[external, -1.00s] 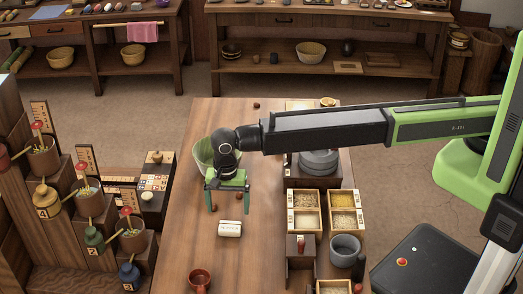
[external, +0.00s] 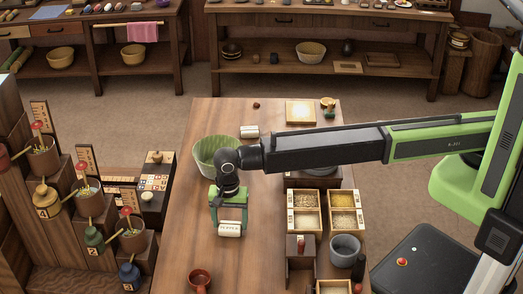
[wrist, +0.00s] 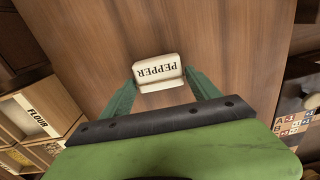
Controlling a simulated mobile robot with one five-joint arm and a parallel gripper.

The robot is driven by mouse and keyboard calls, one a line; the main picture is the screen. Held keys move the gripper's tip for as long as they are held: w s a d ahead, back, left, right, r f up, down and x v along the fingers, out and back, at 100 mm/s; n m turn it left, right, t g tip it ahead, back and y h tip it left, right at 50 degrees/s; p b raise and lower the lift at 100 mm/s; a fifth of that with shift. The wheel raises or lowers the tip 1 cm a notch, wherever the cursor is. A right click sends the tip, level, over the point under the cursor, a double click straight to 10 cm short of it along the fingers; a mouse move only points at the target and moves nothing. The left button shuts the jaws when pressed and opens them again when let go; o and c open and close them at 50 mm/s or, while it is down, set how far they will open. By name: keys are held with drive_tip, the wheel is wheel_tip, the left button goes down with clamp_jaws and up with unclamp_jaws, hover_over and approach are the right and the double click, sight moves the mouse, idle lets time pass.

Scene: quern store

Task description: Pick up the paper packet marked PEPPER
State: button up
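The white paper packet marked PEPPER (external: 230,230) lies on the wooden table (external: 185,245). In the wrist view the packet (wrist: 158,71) lies just at my fingertips, its label readable but upside down. My gripper (external: 229,226) points down over the packet, with one green finger on each side of it. In the wrist view my gripper (wrist: 160,78) is open, its fingertips flanking the packet's two ends. The gaps look small, and I cannot tell whether either finger touches it. The packet rests on the table.
A pale green basket (external: 205,152) stands behind my gripper. A second white packet (external: 249,131) lies farther back. A red-brown cup (external: 200,279) stands in front. Trays of grain (external: 345,220) and a grey pot (external: 345,247) line the right side.

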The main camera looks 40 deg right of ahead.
sight(231, 222)
drive_tip(key=c, duration=1)
drive_tip(key=shift+o, duration=0.2)
drive_tip(key=r+p, duration=0.5)
drive_tip(key=shift+w+d+r, duration=0.1)
drive_tip(key=shift+d+r, duration=0.1)
drive_tip(key=shift+d, duration=0.1)
drive_tip(key=w+d+r+p, duration=0.4)
drive_tip(key=d+r+p, duration=0.1)
drive_tip(key=d, duration=0.5)
drive_tip(key=shift+w+r+p, duration=0.15)
drive_tip(key=shift+r+p, duration=0.15)
drive_tip(key=shift+p, duration=0.2)
